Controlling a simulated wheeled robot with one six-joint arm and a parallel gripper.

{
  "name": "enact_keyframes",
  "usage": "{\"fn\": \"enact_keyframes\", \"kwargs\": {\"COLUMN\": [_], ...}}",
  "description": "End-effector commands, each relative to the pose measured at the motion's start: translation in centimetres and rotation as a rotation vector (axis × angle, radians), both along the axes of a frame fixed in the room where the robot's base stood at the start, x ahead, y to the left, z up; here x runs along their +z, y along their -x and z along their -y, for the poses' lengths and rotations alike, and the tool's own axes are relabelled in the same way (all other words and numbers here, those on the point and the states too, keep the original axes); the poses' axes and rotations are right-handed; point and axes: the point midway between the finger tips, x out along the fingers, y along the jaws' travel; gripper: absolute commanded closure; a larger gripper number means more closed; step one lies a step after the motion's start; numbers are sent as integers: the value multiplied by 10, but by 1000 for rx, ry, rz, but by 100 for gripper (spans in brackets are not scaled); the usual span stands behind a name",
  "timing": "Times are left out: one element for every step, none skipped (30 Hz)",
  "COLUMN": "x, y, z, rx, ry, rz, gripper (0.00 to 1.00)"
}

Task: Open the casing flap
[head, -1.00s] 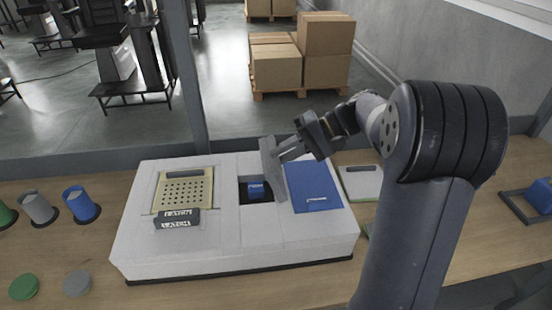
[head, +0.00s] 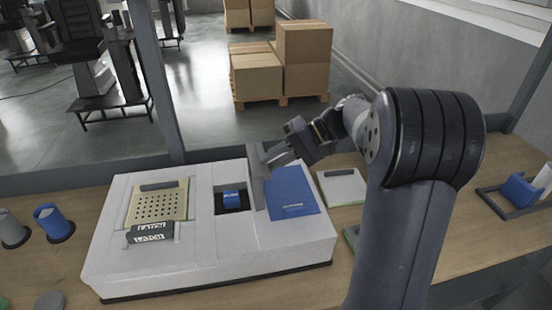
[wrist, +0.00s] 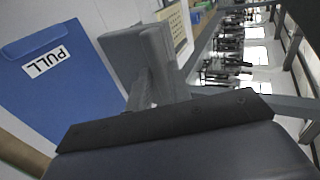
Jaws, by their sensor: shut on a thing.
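A white casing (head: 200,272) sits on the wooden table. A square opening (head: 222,208) in its top shows a blue part (head: 231,198) inside. A grey slab, which looks like the casing flap (head: 257,183), stands steeply up at the right side of this opening. My gripper (head: 272,156) comes from the right and is shut on the slab's upper part. In the wrist view the grey slab (wrist: 135,55) is at my fingertips, and its grip is partly hidden. The blue panel (head: 290,192) on the casing's right reads PULL in the wrist view (wrist: 45,75).
A perforated beige panel (head: 158,205) with LATCH labels (head: 150,232) is on the casing's left. Blue (head: 53,222) and grey (head: 12,230) cups stand left of it. A white-topped tray (head: 342,187) lies to the right, and a blue part in a holder (head: 520,190) farther right.

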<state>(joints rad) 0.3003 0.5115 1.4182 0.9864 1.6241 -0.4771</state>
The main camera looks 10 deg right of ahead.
Motion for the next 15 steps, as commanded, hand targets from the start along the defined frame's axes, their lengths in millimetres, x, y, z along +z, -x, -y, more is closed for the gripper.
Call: {"fn": "enact_keyframes", "kwargs": {"x": [-19, -19, -19, -19, -19, -19, -19, -18, -18, -18, -18, -18, -18, -17, -17], "y": [4, 4, 4, 4, 4, 4, 4, 4, 4, 4, 4, 4, 4, 4, 5], "z": [0, 0, 0, 0, 0, 0, 0, 0, 0, 0, 0, 0, 0, 0, 1], "rx": [8, 9, 9, 9, 9, 9, 9, 9, 8, 8, 8, 8, 8, 8, 8], "ry": [19, 19, 20, 20, 20, 20, 20, 20, 19, 19, 19, 19, 19, 19, 19], "rz": [-30, -31, -31, -31, -31, -32, -32, -32, -33, -33, -33, -33, -33, -33, -33], "gripper": [100, 100, 78, 76, 73, 70, 68, 65, 64, 64, 64, 64, 64, 64, 64]}}
